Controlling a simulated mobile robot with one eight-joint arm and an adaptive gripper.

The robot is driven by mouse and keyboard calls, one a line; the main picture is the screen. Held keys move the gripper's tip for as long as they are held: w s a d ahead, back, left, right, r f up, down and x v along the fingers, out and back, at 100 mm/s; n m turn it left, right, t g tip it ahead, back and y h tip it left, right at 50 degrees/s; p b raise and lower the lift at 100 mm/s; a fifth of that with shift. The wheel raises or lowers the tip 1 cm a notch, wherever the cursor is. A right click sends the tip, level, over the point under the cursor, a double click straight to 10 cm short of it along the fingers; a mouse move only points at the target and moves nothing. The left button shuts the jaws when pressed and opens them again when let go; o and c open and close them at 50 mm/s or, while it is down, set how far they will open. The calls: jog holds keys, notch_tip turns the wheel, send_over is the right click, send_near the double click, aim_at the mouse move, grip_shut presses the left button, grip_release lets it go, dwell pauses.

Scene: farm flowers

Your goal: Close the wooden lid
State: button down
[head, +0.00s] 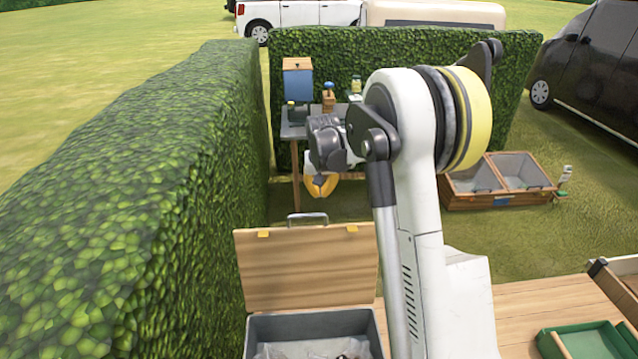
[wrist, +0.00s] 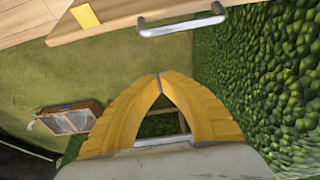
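The wooden lid (head: 308,270) stands open and upright at the back of a grey box (head: 262,326). A metal handle (head: 307,219) is on its top edge, with two yellow latches beside it. In the wrist view the lid's edge (wrist: 120,18) and handle (wrist: 182,22) cross the top. My gripper (head: 320,192) has yellow fingers and is above the handle in the head view, apparently beyond the lid. In the wrist view the fingertips (wrist: 160,77) meet, with nothing held. The gripper appears apart from lid and handle; the exact distance is unclear.
A tall hedge (head: 130,180) runs along the left, close to the lid. Behind stands a table (head: 292,131) with a blue container (head: 298,83). A wooden cold frame (head: 500,200) lies on the grass at right. A green tray (head: 587,343) is at the lower right.

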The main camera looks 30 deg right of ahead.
jog(key=s+f, duration=0.1)
jog(key=s+a+f, duration=0.1)
jog(key=f, duration=0.1)
jog(key=shift+s+a+f+p, duration=0.1)
jog(key=shift+s+f+p, duration=0.1)
jog(key=shift+f+p, duration=0.15)
jog(key=shift+s+a+r, duration=0.1)
